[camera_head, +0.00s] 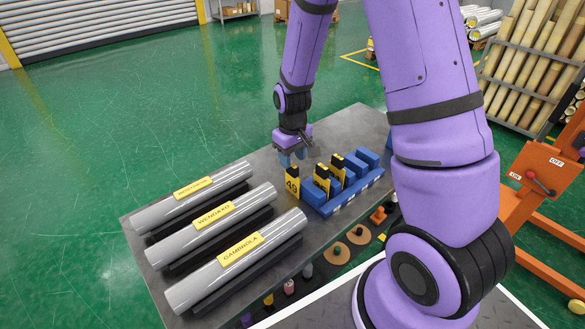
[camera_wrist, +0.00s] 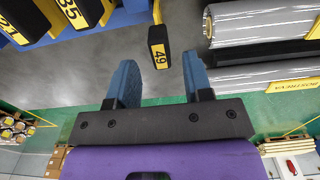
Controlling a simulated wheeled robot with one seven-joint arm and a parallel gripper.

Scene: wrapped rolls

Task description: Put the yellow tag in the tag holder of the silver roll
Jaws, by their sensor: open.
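A yellow tag with a black top, marked 49 (camera_head: 292,184), stands apart from the blue rack, at its left end. In the wrist view this tag (camera_wrist: 159,54) shows between and beyond my fingertips, with gaps on both sides. My gripper (camera_head: 292,157) is open and empty, just behind the tag in the head view; its blue fingers (camera_wrist: 159,62) point toward it. Three silver-grey wrapped rolls lie on dark cradles: the front roll (camera_head: 205,285), the middle roll (camera_head: 190,231) and the back roll (camera_head: 155,212). I cannot clearly make out a tag holder.
The blue rack (camera_head: 345,196) holds other yellow-and-black tags (camera_head: 322,177); one reads 35 in the wrist view (camera_wrist: 72,12). Roll labels (camera_head: 240,249) are yellow. Bare grey tabletop (camera_head: 355,122) lies behind the rack.

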